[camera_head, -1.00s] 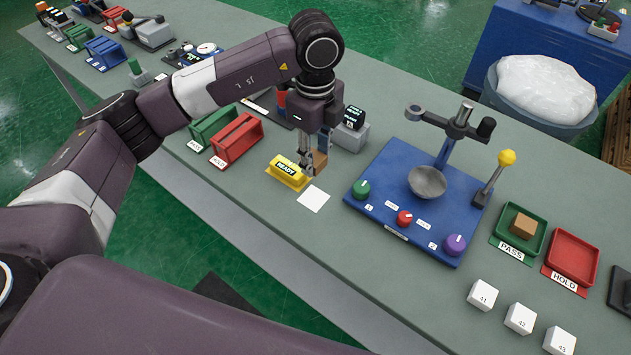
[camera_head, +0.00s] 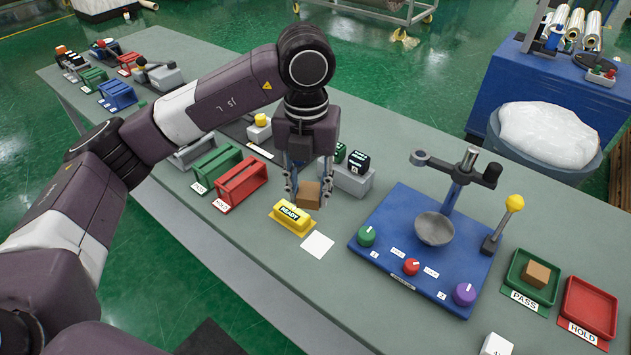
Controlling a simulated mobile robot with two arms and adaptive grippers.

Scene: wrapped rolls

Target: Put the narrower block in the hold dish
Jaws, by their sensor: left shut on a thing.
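My left gripper (camera_head: 308,202) is shut on a brown block (camera_head: 309,192), above the table behind the yellow READY button (camera_head: 290,217) and the white square (camera_head: 317,244). A second brown block (camera_head: 537,274) sits in the green PASS dish (camera_head: 517,268) at the right. The red HOLD dish (camera_head: 590,304) beside it is empty. I cannot tell from this view which block is narrower. My right gripper is not in view.
A blue base (camera_head: 385,261) with knobs, a metal bowl (camera_head: 435,229) and a yellow-topped lever (camera_head: 503,222) stands between my left gripper and the dishes. Green and red racks (camera_head: 241,183) stand to the left. A white numbered cube (camera_head: 496,345) is at the front edge.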

